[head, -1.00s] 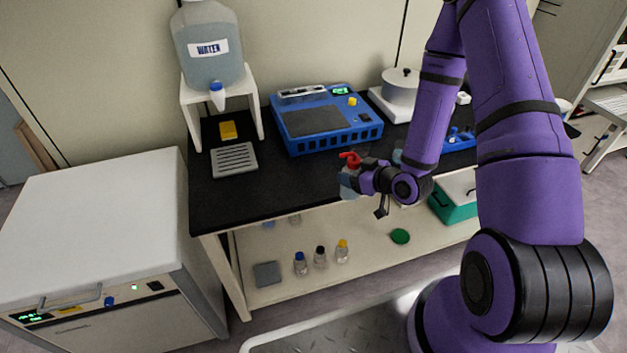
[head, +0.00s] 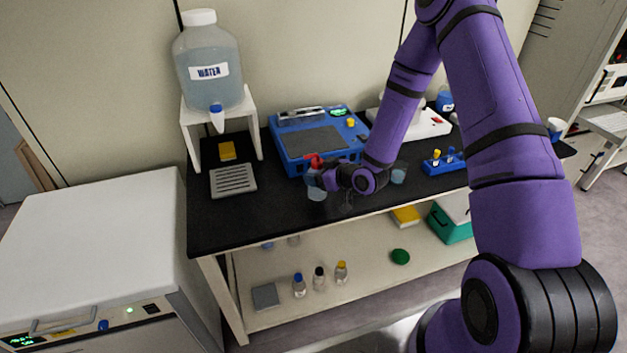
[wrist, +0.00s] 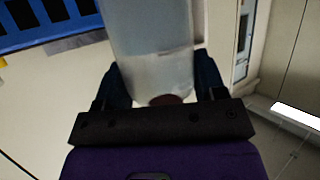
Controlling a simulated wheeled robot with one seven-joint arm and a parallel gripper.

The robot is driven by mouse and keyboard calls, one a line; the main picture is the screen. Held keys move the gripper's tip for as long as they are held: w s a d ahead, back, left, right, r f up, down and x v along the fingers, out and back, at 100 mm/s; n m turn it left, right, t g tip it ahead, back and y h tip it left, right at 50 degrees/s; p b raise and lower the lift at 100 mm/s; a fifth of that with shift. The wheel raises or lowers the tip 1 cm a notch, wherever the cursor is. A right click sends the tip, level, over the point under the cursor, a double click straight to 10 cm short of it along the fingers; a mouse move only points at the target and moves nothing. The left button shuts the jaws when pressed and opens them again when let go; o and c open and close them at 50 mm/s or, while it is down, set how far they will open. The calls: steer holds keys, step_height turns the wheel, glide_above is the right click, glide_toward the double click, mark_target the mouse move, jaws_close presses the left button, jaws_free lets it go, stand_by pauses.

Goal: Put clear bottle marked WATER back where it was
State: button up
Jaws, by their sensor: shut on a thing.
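My gripper (head: 330,178) is shut on a clear bottle (head: 317,193) with a red top, over the black bench in front of the blue instrument. In the wrist view the translucent bottle body (wrist: 150,45) stands between my two dark fingers (wrist: 165,88). No marking on this bottle can be read. I cannot tell whether its base touches the bench. A large clear jug (head: 208,62) with a WATER label and a blue-tipped tap stands on a white stand at the back left, apart from my gripper.
The blue instrument (head: 322,138) is close behind the held bottle. A small beaker (head: 398,173) and a blue rack (head: 443,162) stand to the right. A grey slotted plate (head: 233,180) lies left. The black bench (head: 255,215) is clear at front left. Several small bottles stand on the lower shelf.

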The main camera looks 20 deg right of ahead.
steer(key=shift+w+a, duration=0.4)
steer(key=shift+w, duration=0.4)
steer(key=shift+f, duration=1.8)
steer(key=shift+f, duration=0.1)
steer(key=o, duration=1.1)
